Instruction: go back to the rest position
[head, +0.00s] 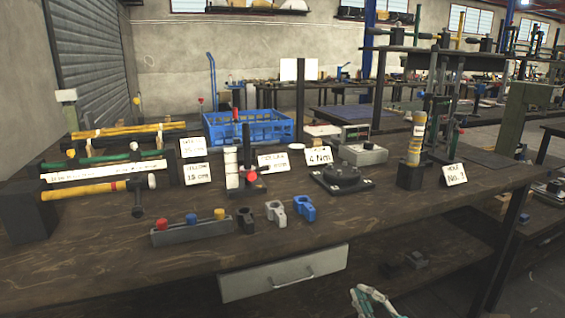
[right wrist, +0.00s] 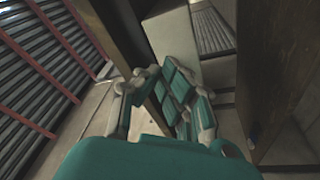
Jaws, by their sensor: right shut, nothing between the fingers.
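My right gripper (head: 372,300) shows at the bottom edge of the head view, low in front of the wooden workbench (head: 420,215) and right of its drawer. Only its teal and pale grey fingers are in that picture. It also shows in the right wrist view (right wrist: 160,80), with its fingers shut and no object held. It looks clear of the bench top. My left gripper is in neither view.
A closed drawer (head: 284,275) hangs under the front edge. A lower shelf (head: 440,262) lies beneath.

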